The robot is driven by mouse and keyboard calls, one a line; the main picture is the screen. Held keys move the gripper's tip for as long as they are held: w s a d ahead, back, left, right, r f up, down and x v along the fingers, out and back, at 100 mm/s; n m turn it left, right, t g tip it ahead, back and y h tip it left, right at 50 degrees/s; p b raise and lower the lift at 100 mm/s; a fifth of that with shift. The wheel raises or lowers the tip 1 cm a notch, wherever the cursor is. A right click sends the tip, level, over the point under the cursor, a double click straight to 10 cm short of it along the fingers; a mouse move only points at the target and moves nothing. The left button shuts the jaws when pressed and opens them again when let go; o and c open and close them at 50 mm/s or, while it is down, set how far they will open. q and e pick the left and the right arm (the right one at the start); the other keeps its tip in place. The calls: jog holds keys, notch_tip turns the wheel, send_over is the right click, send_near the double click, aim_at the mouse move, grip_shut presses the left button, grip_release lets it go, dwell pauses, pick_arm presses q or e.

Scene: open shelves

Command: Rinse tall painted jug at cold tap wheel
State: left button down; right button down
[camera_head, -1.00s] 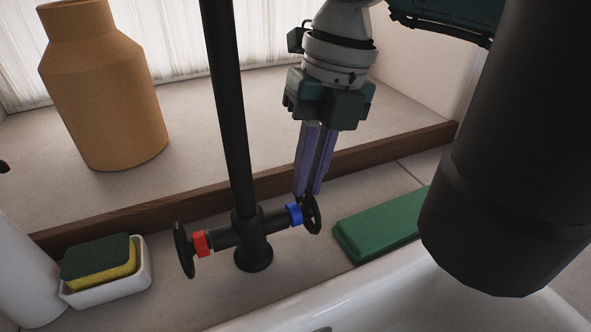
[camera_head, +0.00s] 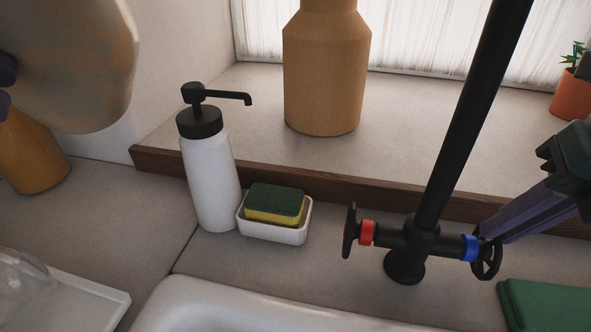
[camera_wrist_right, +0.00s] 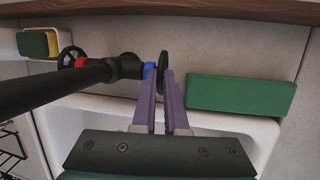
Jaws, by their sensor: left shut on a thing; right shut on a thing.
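A large mottled tan vessel (camera_head: 85,60), seemingly the painted jug, is held up at the upper left of the head view, cut off by the edge. My left gripper (camera_head: 5,88) shows only as purple finger parts at the left edge, shut on it. The cold tap wheel (camera_head: 487,262) is black, beside the blue collar (camera_head: 470,248) on the right of the tap. My right gripper (camera_head: 488,238) is shut on this wheel. In the right wrist view its fingers (camera_wrist_right: 162,75) sit either side of the wheel's rim (camera_wrist_right: 163,62).
The black tap pipe (camera_head: 460,120) rises beside the red-collared hot wheel (camera_head: 349,231). A soap dispenser (camera_head: 210,175), sponge dish (camera_head: 275,230), green block (camera_head: 548,305) and white sink rim (camera_head: 230,303) are near. An orange vase (camera_head: 325,75) stands on the ledge, an amber vessel (camera_head: 30,155) at left.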

jog(key=c, duration=1)
grip_release()
jog(key=shift+o, duration=0.2)
jog(key=v, duration=1.2)
